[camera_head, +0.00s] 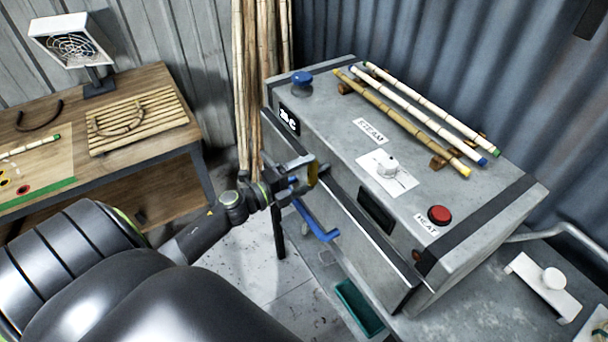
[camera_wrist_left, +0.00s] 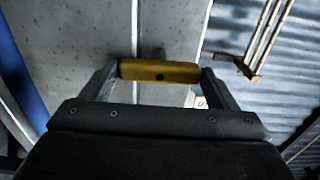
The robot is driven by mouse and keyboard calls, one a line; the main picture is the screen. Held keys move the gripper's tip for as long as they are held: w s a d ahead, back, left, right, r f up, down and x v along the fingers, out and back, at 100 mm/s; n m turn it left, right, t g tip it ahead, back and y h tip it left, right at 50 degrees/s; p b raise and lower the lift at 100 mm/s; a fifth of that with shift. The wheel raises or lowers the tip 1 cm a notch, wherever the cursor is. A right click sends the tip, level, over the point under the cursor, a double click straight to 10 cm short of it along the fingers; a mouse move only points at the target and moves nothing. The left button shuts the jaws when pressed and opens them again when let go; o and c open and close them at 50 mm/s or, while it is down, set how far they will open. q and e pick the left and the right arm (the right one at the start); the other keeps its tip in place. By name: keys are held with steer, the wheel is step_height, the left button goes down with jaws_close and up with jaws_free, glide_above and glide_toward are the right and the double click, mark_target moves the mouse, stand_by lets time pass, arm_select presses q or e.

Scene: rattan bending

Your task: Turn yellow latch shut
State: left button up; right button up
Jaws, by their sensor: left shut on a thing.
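The yellow latch (camera_head: 312,174) is on the front of the grey steam box (camera_head: 340,128), near its left end. In the left wrist view the latch (camera_wrist_left: 160,72) is a yellow bar with a dark spot, lying crosswise between my two fingers. My left gripper (camera_head: 304,176) is shut on the latch, one finger at each end of the bar. The latch's base is partly hidden by the gripper in the head view. My right gripper is not in view.
A blue handle (camera_head: 316,222) sticks out below the latch. On the box top are a blue knob (camera_head: 302,80), a white dial (camera_head: 387,167), a red button (camera_head: 439,215) and several rattan poles (camera_head: 410,124). A wooden table (camera_head: 150,85) stands left. A green tray (camera_head: 358,306) lies below the box.

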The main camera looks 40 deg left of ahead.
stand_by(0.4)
arm_select(q)
steer(key=o, duration=0.9)
steer(key=shift+s+a+f+b, duration=0.15)
steer(key=shift+s+a+b, duration=0.05)
steer(key=shift+s+b, duration=0.2)
steer(key=b+v, duration=0.3)
steer(key=v, duration=1.3)
steer(key=shift+s, duration=0.25)
